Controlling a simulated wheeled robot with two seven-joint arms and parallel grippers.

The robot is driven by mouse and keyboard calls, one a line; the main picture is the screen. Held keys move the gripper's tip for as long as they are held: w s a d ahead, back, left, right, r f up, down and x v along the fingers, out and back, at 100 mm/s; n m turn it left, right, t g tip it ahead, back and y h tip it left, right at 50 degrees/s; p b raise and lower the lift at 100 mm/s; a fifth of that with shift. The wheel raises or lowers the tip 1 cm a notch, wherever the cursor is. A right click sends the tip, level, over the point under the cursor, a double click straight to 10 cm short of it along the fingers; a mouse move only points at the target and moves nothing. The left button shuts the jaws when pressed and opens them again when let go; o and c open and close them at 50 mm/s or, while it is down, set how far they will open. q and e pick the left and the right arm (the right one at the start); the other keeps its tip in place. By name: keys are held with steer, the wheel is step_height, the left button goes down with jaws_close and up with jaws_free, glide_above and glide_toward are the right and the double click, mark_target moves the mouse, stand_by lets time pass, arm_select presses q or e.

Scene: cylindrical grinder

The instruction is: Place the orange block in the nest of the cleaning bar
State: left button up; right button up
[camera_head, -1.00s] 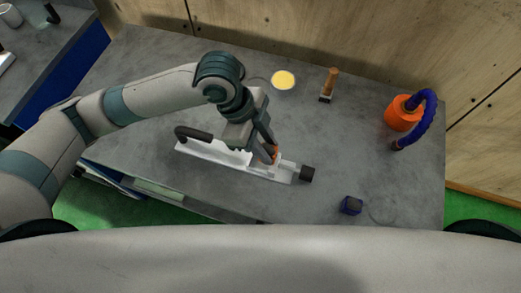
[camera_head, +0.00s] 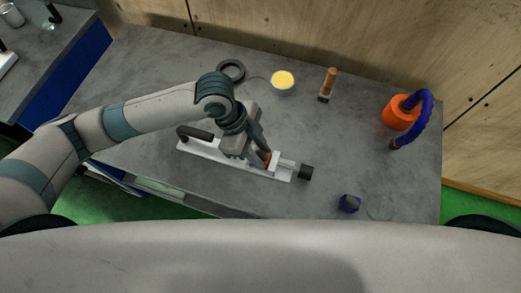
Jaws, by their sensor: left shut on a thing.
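The white cleaning bar (camera_head: 205,150) lies across the middle of the grey table, with a black handle at its left end and a black knob (camera_head: 306,172) at its right end. My left gripper (camera_head: 264,160) is over the bar's right half, pointing down, and is shut on the orange block (camera_head: 267,156). Only a small part of the block shows between the fingers. The fingers hide the nest, so I cannot tell whether the block sits in it or just above it. My right gripper is not in view.
Behind the bar are a black ring (camera_head: 231,71), a bowl with yellow contents (camera_head: 283,82) and a wooden-handled brush (camera_head: 328,84). An orange container with a blue hose (camera_head: 402,112) stands at right. A small dark blue block (camera_head: 349,203) lies near the front edge.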

arm_select(q)
steer(key=o, duration=1)
steer(key=shift+f, duration=0.1)
steer(key=shift+b+v, duration=1.45)
steer(key=shift+v, duration=4.65)
steer(key=shift+d, duration=0.1)
